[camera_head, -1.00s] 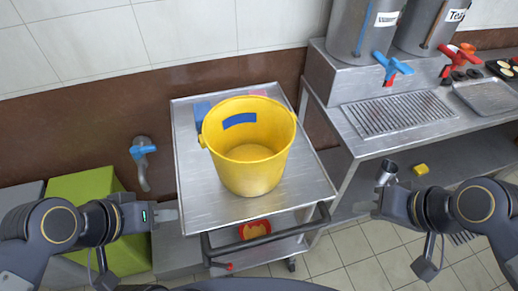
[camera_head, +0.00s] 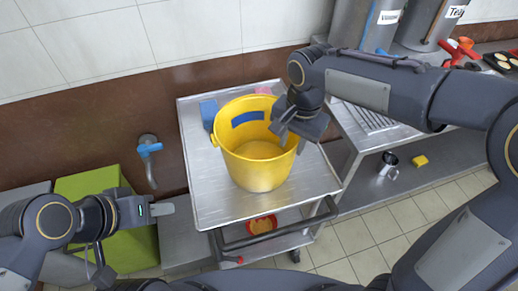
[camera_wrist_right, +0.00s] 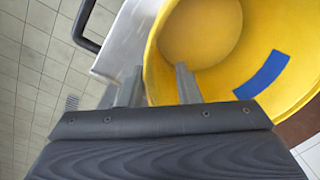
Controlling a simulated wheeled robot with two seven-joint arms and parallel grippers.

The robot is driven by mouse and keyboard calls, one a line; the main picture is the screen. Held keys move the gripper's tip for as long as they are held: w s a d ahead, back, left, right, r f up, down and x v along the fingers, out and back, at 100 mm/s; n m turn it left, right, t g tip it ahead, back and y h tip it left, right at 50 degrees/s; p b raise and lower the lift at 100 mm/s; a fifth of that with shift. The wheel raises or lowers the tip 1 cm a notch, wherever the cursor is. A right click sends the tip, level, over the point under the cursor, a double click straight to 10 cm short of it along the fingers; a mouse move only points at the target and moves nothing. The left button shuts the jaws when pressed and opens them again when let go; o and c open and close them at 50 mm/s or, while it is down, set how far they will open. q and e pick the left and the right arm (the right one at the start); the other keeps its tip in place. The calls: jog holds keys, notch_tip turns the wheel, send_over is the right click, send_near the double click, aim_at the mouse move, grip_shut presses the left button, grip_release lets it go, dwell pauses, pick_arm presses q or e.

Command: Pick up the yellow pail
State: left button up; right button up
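The yellow pail (camera_head: 255,170) stands upright on the steel cart top (camera_head: 205,205); a blue patch marks its inner wall. My right gripper (camera_head: 290,140) is over the pail's right rim. In the right wrist view the open gripper (camera_wrist_right: 158,86) straddles the rim of the pail (camera_wrist_right: 200,35): one finger is outside the wall, the other inside. A gap shows between the fingers and the wall. My left gripper (camera_head: 162,210) is left of the cart, apart from the pail; its finger gap cannot be made out.
A blue block (camera_head: 208,112) and a pink item (camera_head: 263,90) lie behind the pail. The cart's dark handle (camera_head: 270,238) runs along its front. A steel counter (camera_head: 350,125) with dispensers stands right.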

aim_at(291, 159)
notch_tip(291, 159, down, 5)
jog(key=shift+s+r, duration=0.1)
grip_shut()
dwell(1.5)
